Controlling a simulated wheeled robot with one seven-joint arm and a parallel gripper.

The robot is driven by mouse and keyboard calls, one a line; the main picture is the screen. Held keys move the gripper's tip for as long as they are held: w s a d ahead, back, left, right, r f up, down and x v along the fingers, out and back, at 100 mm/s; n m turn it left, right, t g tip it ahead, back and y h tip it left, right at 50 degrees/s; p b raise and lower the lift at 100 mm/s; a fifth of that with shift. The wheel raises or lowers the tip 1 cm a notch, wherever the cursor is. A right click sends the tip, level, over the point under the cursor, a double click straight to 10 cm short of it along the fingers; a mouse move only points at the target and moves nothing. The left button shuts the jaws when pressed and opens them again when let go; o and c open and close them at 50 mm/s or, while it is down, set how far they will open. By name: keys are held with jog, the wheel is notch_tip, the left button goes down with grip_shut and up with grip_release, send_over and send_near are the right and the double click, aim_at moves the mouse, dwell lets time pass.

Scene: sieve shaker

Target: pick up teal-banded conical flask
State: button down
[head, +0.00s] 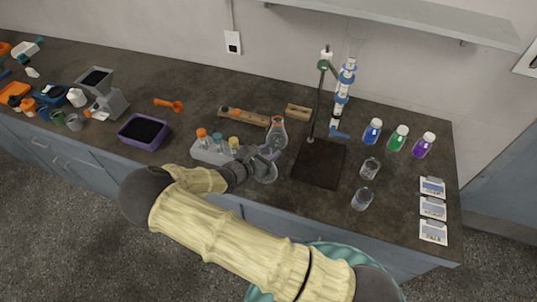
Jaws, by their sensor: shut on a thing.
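My gripper (264,156) is over the counter near its front edge, left of the dark stand base. It is shut on a clear glass conical flask (266,174), whose rounded body shows just below the fingers. The fingers cover the flask's neck, so I cannot make out a teal band. I cannot tell whether its base touches the counter. A second conical flask with an orange band (277,134) stands just behind my gripper.
A rack with coloured-cap tubes (212,152) stands close to the left. A stand with a glass column (342,95) rises behind right. Two clear glass vessels (370,169) (362,199) stand further right, with capped bottles (398,138) behind. The front counter between is bare.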

jog(key=shift+r+b, duration=1.1)
jog(key=shift+r, duration=3.75)
jog(key=shift+d+f, duration=0.1)
